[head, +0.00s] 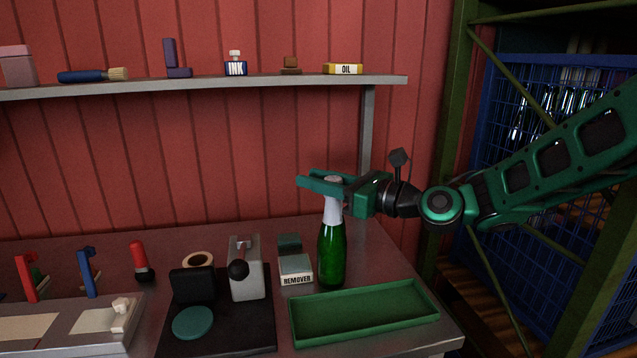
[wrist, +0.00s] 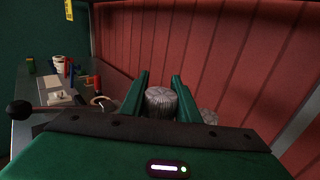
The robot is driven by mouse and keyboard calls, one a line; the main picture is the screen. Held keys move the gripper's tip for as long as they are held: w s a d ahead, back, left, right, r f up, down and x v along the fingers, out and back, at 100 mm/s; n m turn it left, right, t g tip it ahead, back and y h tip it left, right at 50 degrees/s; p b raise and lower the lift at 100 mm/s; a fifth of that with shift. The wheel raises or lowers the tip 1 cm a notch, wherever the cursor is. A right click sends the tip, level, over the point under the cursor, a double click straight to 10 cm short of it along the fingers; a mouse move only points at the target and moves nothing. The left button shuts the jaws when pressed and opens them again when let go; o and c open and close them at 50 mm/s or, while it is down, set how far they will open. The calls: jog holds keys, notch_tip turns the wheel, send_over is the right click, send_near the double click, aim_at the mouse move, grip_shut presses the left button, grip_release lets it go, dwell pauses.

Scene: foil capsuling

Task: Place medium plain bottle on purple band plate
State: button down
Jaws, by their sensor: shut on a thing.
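My gripper (head: 322,183) is shut on the neck of a green bottle (head: 332,250) with a pale grey foil-like top. The bottle is upright, just behind the green tray; I cannot tell whether its base touches the bench. In the wrist view, its grey, wrinkled top (wrist: 161,101) sits between the two green fingers of my gripper (wrist: 160,90). I cannot make out a plate with a purple band in either view.
A green tray (head: 428,318) lies empty at the bench's front right. Left of the bottle stand a remover box (head: 296,270) and a grey device (head: 246,275) on a black base. A shelf (head: 200,86) with ink and oil is above. A blue crate (head: 505,75) is right.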

jog(key=shift+f, duration=0.15)
jog(key=c, duration=1.4)
grip_release()
jog(key=shift+o, duration=0.2)
jog(key=v, duration=1.2)
